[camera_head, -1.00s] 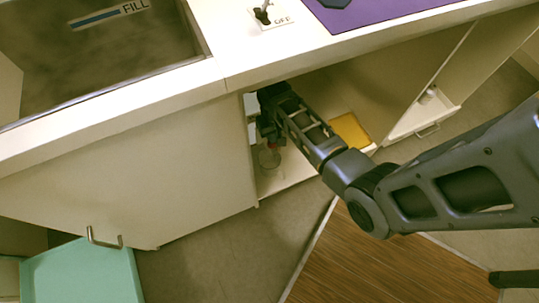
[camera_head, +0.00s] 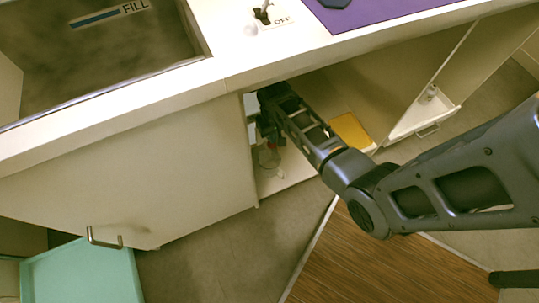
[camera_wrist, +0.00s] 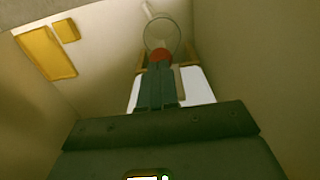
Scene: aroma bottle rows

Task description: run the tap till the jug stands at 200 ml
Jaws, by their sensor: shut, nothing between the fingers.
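My gripper (camera_head: 268,138) reaches into the open cabinet under the counter. In the wrist view its two dark fingers (camera_wrist: 159,65) are together, with nothing between them. A small red part (camera_wrist: 160,54), perhaps the tap's, shows at the fingertips; I cannot tell if they touch it. The clear jug (camera_wrist: 162,29) shows just beyond as a round rim. In the head view the jug (camera_head: 269,163) stands on the cabinet floor below my gripper, partly hidden. I cannot read its level or see whether water runs. The rest of the tap is not clear.
A yellow item (camera_head: 351,131) lies in the cabinet to the right of my arm. A white door bin (camera_head: 426,112) is farther right. On the counter are a switch marked OFF (camera_head: 263,14), a purple mat (camera_head: 385,10) and a basin marked FILL (camera_head: 110,60). A teal surface (camera_head: 82,275) is lower left.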

